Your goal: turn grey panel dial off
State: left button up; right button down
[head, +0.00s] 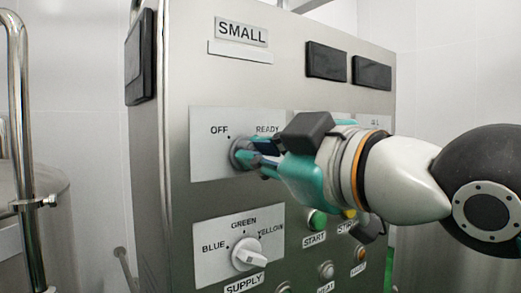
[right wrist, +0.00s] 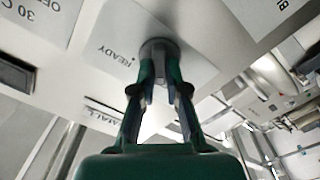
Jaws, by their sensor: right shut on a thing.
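The grey panel dial (head: 239,154) sits on the upper plate of the steel cabinet, below the words OFF and READY. My right gripper (head: 258,160) comes in from the right and is shut on the dial. In the right wrist view the two fingers (right wrist: 160,78) hold the dial's knob (right wrist: 158,48) from both sides, with READY printed just beside it. The fingers cover much of the dial, so I cannot tell where it points. My left gripper is not in view.
A white supply dial (head: 249,254) with BLUE, GREEN and YELLOW marks sits on the plate below. A green start button (head: 316,220) and other buttons lie under my right gripper. A metal pipe (head: 22,150) and a tank stand at the left.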

jog(key=shift+a+f+n, duration=0.1)
jog(key=shift+f+n, duration=0.2)
jog(key=shift+n, duration=0.3)
jog(key=c, duration=1.2)
grip_release()
jog(key=shift+r, duration=0.1)
jog(key=v, duration=1.2)
